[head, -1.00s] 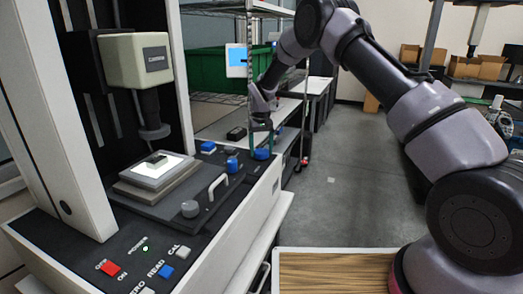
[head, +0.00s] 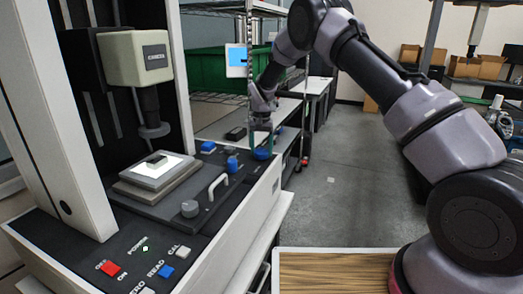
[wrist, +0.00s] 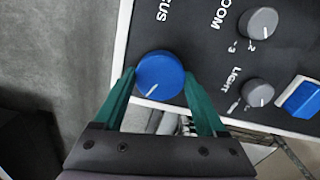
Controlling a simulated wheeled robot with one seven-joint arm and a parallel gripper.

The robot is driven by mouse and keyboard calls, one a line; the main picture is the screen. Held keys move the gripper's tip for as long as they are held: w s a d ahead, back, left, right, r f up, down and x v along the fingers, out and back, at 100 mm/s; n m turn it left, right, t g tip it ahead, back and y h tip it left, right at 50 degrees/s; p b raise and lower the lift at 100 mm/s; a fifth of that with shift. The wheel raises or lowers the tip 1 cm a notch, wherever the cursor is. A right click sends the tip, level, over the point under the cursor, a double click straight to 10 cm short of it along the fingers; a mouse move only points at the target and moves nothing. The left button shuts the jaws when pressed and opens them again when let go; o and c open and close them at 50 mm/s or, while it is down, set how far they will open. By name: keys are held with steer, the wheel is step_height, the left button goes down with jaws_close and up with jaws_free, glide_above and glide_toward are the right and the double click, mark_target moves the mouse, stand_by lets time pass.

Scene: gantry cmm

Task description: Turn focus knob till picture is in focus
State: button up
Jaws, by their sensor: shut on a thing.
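The blue focus knob (wrist: 160,72) is round with a white pointer line, which points down and to the left in the wrist view. In the head view the knob (head: 262,155) sits at the far right corner of the machine's black panel. My gripper (wrist: 159,78) has its green fingers on opposite sides of the knob and is shut on it. In the head view my gripper (head: 262,148) comes down on the knob from above. A small screen (head: 237,61) glows blue and white; its picture is too small to judge for focus.
The grey zoom knob (wrist: 262,22), grey light knob (wrist: 257,92) and a blue switch (wrist: 301,98) sit near the focus knob. The measuring head (head: 135,59) stands over a lit stage (head: 158,169). Open floor (head: 345,190) lies to the right.

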mark_target(261, 151)
steer(key=shift+m, duration=1.1)
steer(key=o, duration=1.3)
step_height(261, 151, up, 11)
steer(key=shift+f, duration=0.1)
